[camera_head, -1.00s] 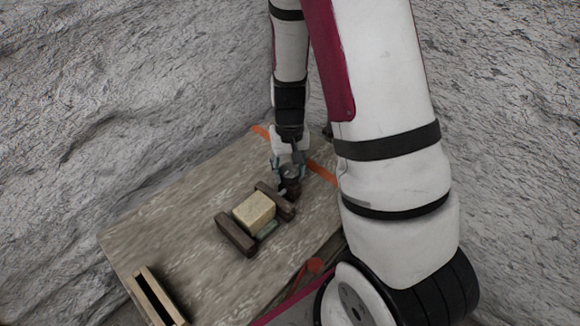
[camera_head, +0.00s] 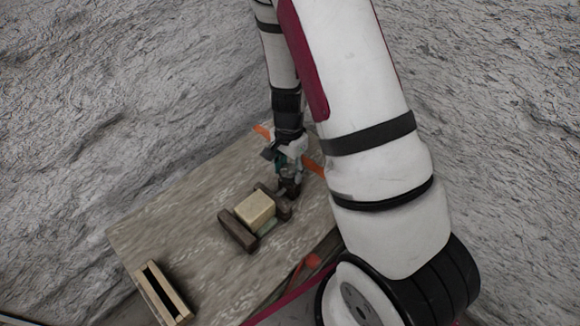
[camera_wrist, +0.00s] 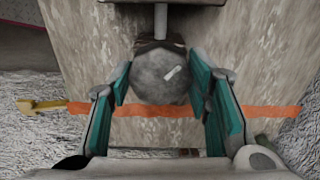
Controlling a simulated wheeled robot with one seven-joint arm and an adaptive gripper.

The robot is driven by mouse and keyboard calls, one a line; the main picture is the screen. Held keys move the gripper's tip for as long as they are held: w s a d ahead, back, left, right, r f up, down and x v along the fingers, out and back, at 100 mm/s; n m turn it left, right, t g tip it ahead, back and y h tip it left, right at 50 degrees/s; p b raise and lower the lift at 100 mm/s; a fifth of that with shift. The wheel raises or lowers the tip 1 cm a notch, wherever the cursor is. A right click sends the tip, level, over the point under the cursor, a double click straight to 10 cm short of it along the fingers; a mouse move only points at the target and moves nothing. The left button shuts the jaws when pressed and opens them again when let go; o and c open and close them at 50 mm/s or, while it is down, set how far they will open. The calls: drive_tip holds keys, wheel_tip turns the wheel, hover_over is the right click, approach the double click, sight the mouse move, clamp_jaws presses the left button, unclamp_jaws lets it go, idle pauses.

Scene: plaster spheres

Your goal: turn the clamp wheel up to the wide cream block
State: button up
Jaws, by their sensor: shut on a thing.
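The wide cream block (camera_head: 255,208) sits in the dark clamp between its near jaw (camera_head: 238,232) and its far jaw. Whether the far jaw touches the block I cannot tell in the head view. The clamp wheel (camera_wrist: 162,78) is a grey round knob with a small white mark, on a metal screw (camera_wrist: 161,24) in the wrist view. My gripper (camera_wrist: 161,88) is shut on the wheel, with one teal-padded finger on each side. In the head view my gripper (camera_head: 290,172) is at the far end of the clamp and mostly hides the wheel.
The clamp stands on a worn wooden table (camera_head: 190,215). A wooden box with a slot (camera_head: 163,292) is at the table's near left corner. An orange stripe (camera_wrist: 260,111) crosses the table beyond the wheel. Rough grey rock walls rise behind.

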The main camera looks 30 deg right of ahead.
sight(289, 169)
drive_tip(key=m+p, duration=0.2)
drive_tip(key=m, duration=0.4)
drive_tip(key=m+p, duration=0.1)
drive_tip(key=m, duration=0.3)
drive_tip(key=shift+p, duration=0.3)
drive_tip(key=shift+m+p, duration=0.45)
drive_tip(key=shift+m, duration=1.25)
drive_tip(key=o, duration=1.2)
wheel_tip(289, 169, up, 12)
drive_tip(key=shift+r, duration=0.1)
